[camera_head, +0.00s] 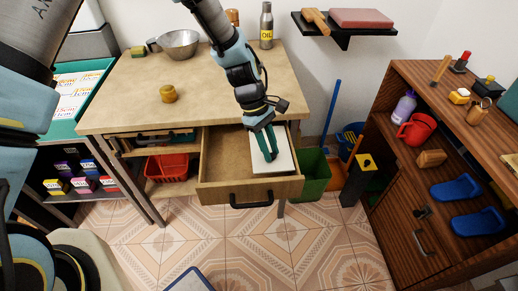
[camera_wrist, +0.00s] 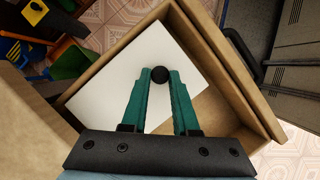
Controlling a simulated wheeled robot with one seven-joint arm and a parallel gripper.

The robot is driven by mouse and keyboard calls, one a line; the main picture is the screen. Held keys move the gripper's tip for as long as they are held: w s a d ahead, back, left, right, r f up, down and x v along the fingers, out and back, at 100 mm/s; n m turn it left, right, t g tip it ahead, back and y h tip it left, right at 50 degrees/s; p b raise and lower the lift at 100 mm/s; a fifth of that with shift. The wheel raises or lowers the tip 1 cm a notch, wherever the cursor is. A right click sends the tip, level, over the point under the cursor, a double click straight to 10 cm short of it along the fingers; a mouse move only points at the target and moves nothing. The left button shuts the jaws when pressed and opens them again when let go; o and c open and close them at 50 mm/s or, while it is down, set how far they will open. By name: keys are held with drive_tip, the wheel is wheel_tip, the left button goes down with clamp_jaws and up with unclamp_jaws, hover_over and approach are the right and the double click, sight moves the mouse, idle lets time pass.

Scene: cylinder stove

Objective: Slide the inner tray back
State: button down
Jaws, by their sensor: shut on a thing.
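The inner tray (camera_head: 284,163) is a white flat panel inside the open wooden drawer (camera_head: 222,196), on the drawer's right side in the head view. In the wrist view the white tray (camera_wrist: 113,82) lies at an angle in the picture, with a round black knob (camera_wrist: 160,74) on it. My gripper (camera_head: 272,155) reaches down into the drawer from above. In the wrist view its green fingers (camera_wrist: 159,80) are on both sides of the black knob, shut on it. The drawer has a black handle (camera_head: 251,200) on its front.
A green bin (camera_head: 314,175) stands close to the drawer's right. A brown cabinet (camera_head: 393,150) is further right.

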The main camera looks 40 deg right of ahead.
drive_tip(key=shift+s+d, duration=0.15)
drive_tip(key=shift+d, duration=0.05)
drive_tip(key=c, duration=0.7)
unclamp_jaws()
drive_tip(key=b+v, duration=0.2)
drive_tip(key=v, duration=0.8)
drive_tip(key=shift+a+r, duration=0.1)
drive_tip(key=shift+r, duration=0.25)
drive_tip(key=shift+w, duration=0.25)
